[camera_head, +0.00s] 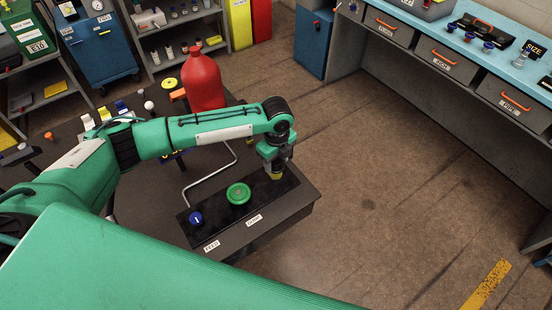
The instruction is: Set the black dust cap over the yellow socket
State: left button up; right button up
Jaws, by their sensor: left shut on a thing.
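My left gripper (275,168) points down over the right end of the black-topped panel box (262,228). It is shut on a small dark thing, taken to be the black dust cap, which is mostly hidden by the fingers. A yellow patch (276,177), apparently the yellow socket, shows right at the fingertips. I cannot tell whether the cap touches the socket or is just above it. A green round fitting (238,193) and a blue one (196,218) sit to the left on the same panel. My right gripper is not in view.
A bent metal rod handle (207,181) stands behind the panel. A red bottle (204,82) and small items stand on the dark table at the back left. A workbench with drawers (448,66) runs along the right. The floor between is clear.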

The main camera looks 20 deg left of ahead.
aim_at(277, 169)
pick_arm(q)
jog(key=shift+f+b, duration=0.4)
jog(key=shift+f, duration=0.6)
jog(key=shift+f+b, duration=0.5)
jog(key=shift+f, duration=0.7)
jog(key=o, duration=1.1)
notch_tip(277, 169, up, 14)
jog(key=b, duration=0.3)
jog(key=shift+f, duration=0.15)
